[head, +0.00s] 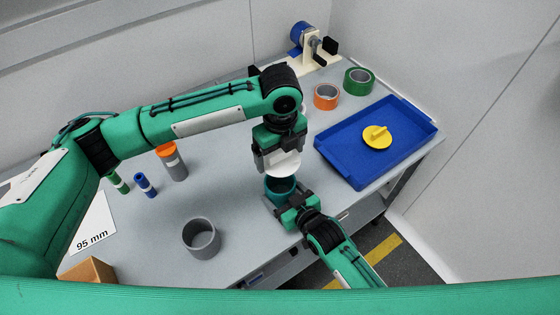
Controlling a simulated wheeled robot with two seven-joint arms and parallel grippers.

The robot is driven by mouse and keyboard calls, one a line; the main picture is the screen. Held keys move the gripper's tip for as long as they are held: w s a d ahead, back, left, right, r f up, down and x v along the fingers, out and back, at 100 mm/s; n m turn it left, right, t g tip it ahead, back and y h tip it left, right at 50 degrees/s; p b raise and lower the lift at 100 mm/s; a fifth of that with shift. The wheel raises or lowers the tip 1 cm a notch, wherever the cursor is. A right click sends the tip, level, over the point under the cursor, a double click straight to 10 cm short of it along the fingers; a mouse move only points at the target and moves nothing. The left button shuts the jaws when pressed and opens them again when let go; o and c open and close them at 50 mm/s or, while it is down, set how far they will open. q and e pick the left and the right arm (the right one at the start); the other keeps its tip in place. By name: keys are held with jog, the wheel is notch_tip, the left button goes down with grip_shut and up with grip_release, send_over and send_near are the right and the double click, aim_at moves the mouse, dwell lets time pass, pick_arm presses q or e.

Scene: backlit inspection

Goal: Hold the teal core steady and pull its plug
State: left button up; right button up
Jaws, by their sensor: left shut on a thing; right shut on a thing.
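The teal core (271,192) is a short, open-topped cylinder near the middle of the table. My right gripper (285,203) is shut on the core from the near right side. My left gripper (279,157) is above the core, shut on a white plug (286,165). The jaws hide the plug's upper part. The core's dark opening shows just below the plug, so the plug looks lifted out of it, with a small gap.
A blue tray (334,162) holding a yellow disc with a handle (377,137) is at the right. Orange (326,97) and green (358,82) tape rolls stand behind it.

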pick_arm(q)
jog(key=shift+r, duration=0.15)
pick_arm(e)
jog(key=shift+s+d+f, duration=0.1)
jog(key=shift+s+f, duration=0.05)
jog(key=shift+f, duration=0.2)
jog(key=o, duration=0.8)
jog(key=shift+o, duration=1.1)
jog(key=shift+r, duration=0.15)
jog(key=v, duration=1.1)
jog(key=shift+s+d+r, duration=0.2)
jog(key=shift+s+r, duration=0.05)
jog(key=shift+d, duration=0.1)
